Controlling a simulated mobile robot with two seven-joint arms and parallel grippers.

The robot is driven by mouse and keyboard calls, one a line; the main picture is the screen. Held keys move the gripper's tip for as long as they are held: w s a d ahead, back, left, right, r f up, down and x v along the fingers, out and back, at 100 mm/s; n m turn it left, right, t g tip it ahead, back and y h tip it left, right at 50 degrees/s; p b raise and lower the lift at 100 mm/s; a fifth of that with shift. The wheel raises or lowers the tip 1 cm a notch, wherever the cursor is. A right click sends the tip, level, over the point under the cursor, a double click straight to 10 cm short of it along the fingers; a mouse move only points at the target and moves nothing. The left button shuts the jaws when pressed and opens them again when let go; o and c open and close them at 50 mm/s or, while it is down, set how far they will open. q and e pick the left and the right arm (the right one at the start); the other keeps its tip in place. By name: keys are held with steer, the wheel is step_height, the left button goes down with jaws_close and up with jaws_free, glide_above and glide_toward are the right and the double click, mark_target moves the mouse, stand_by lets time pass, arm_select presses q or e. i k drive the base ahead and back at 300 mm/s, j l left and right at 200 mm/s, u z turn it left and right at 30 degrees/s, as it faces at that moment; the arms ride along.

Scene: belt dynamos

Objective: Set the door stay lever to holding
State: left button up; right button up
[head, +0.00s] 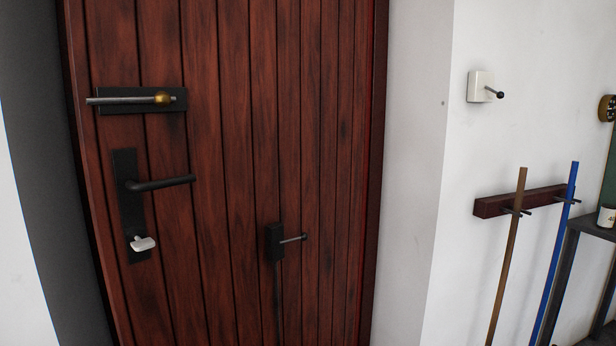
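A wooden plank door (235,150) fills the left half of the head view and looks closed. Low on the door is a small black box with a thin lever (293,239) pointing right, about level; a dark rod runs down from the box. This looks like the door stay, but no label shows which setting it is in. Its lower end is out of view. Neither of my grippers is in view.
The door also carries a bolt with a brass knob (162,98), a black handle (165,184) and a white thumb-turn (143,243). A white switch box (480,87), a peg rail (490,206) with brown and blue poles, and a dark shelf (590,228) are right.

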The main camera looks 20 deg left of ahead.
mark_target(303, 237)
steer(key=i+l+u, duration=0.15)
steer(key=l+u, duration=0.35)
steer(key=i+l+u, duration=0.1)
steer(key=l+u, duration=0.4)
steer(key=l, duration=0.15)
steer(key=l+u, duration=0.5)
steer(key=i+l+z, duration=0.1)
steer(key=z, duration=0.15)
